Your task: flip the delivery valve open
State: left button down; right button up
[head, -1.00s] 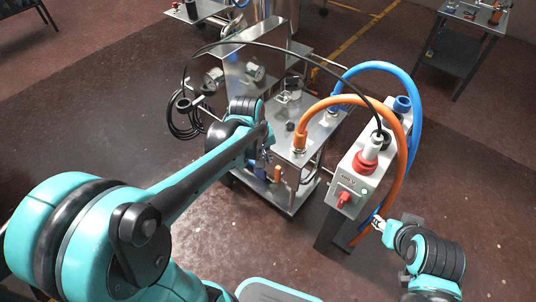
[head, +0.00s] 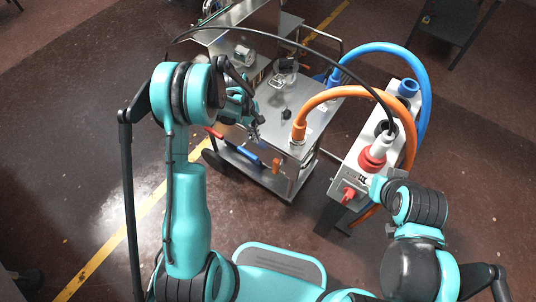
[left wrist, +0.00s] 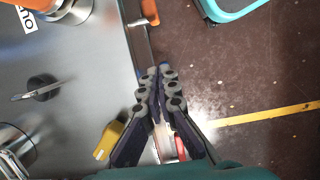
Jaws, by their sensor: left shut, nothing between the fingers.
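The steel machine cart (head: 310,124) has a blue handle (head: 247,154), a red handle (head: 213,132) and an orange handle (head: 276,165) along its front side. No label shows which is the delivery valve. My left gripper (head: 256,138) is shut and empty, above the cart's front edge near the blue handle. In the left wrist view its fingertips (left wrist: 160,72) meet over that edge, with a red part (left wrist: 180,148) partly hidden behind them and a yellow part (left wrist: 108,140) beside them. My right gripper (head: 374,188) is beside the red switch (head: 348,195) on the grey box; its jaws are unclear.
An orange hose (head: 350,92) and a blue hose (head: 421,70) arch between the cart and the grey box (head: 349,175). A black cable (head: 290,42) loops above the cart. A dark table (head: 450,25) stands at the back right. Floor left of the cart is clear.

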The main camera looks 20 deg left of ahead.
aim_at(276, 166)
pick_arm(q)
jog(key=s+d+f+b, duration=0.2)
jog(key=d+f+b, duration=0.3)
jog(key=f, duration=0.4)
jog(key=shift+d+f+b, duration=0.35)
jog(key=shift+d, duration=0.2)
jog(key=shift+s, duration=0.1)
